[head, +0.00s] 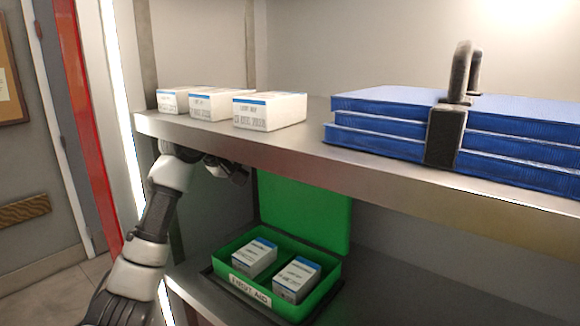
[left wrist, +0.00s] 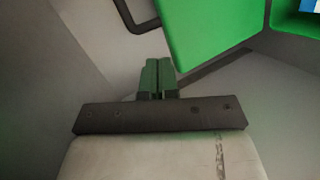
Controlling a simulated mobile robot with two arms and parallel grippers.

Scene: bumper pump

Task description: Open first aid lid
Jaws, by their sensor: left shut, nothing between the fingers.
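The green first aid box (head: 328,287) sits on the lower shelf with a "FIRST AID" label on its front. Its green lid (head: 305,210) stands raised at the back, so the box is open. Two white-and-blue cartons (head: 297,278) are inside. My left gripper (head: 240,174) is under the upper shelf, up and left of the box, near the lid's left side. In the left wrist view its fingers (left wrist: 158,76) are shut and empty, just beside the lid (left wrist: 210,32). A box corner (left wrist: 297,22) shows at the top right. My right gripper is in neither view.
The upper shelf (head: 365,172) carries several small white cartons (head: 270,111) and a strapped stack of blue slabs (head: 375,121) with a dark handle. It hangs above the box and limits height. The lower shelf (head: 430,300) is clear right of the box.

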